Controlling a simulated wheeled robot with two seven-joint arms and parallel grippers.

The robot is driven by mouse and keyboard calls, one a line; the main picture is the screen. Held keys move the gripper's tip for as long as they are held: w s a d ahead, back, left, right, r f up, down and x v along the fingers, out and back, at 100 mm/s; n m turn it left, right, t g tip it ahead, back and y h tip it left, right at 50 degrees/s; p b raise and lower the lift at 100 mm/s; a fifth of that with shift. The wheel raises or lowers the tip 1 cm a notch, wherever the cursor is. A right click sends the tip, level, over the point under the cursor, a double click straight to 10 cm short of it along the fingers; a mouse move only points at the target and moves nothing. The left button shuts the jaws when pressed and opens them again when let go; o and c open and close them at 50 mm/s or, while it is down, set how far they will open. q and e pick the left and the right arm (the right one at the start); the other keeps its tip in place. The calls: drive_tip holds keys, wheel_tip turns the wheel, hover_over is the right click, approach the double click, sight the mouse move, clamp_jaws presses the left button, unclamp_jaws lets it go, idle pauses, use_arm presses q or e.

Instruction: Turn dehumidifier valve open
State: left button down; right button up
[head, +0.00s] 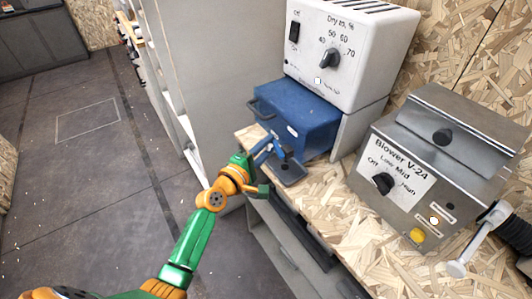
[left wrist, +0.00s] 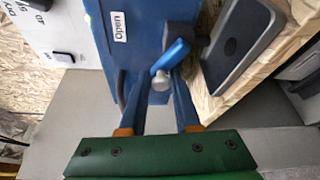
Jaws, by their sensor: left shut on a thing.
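The dehumidifier (head: 350,50) is a white box with a dial, standing over a blue tank (head: 295,112). In the left wrist view the tank (left wrist: 140,60) carries an "Open" label. The valve (left wrist: 172,55) shows there as a blue lever with a silver round end, at the tank's front. My left gripper (head: 278,150) reaches the tank's front from the left. In the left wrist view its two blue fingers (left wrist: 163,88) are on either side of the silver end, shut on the valve. In the head view the gripper mostly hides the valve. My right gripper is not in view.
A dark grey tray (head: 290,173) sits on the wooden bench in front of the tank. A metal blower box (head: 430,150) with a knob stands to the right. A white lever (head: 475,245) sticks out at far right. The floor (head: 90,160) at left is clear.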

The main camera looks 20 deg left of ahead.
sight(289, 135)
use_arm(q)
drive_tip(key=m+b, duration=0.1)
drive_tip(key=m, duration=0.1)
drive_tip(key=m+t+b, duration=0.1)
drive_tip(key=b, duration=0.1)
drive_tip(key=s+d+m+t+h+b, duration=0.1)
drive_tip(key=m+b, duration=0.1)
drive_tip(key=shift+r+m, duration=0.3)
drive_tip(key=shift+r, duration=0.05)
drive_tip(key=shift+s+d+r+m+t+h+b, duration=0.15)
drive_tip(key=shift+m+h+b, duration=0.1)
drive_tip(key=shift+m+b, duration=0.45)
drive_tip(key=shift+s+d+f+m+t+h+b, duration=0.1)
drive_tip(key=shift+d+m+h+b, duration=0.1)
drive_tip(key=shift+m+b, duration=0.5)
drive_tip(key=shift+s+d+r+m+t+h+b, duration=0.15)
drive_tip(key=shift+m+h+b, duration=0.1)
drive_tip(key=shift+m+b, duration=0.4)
drive_tip(key=shift+s+d+m+h+b, duration=0.1)
drive_tip(key=shift+m+h+b, duration=0.1)
drive_tip(key=shift+m+b, duration=0.35)
drive_tip(key=shift+s+d+m+h+b, duration=0.1)
drive_tip(key=shift+m+h+b, duration=0.15)
drive_tip(key=shift+m, duration=0.35)
drive_tip(key=c, duration=1)
unclamp_jaws()
drive_tip(key=o, duration=0.3)
drive_tip(key=shift+d, duration=0.15)
drive_tip(key=shift+w+r, duration=0.15)
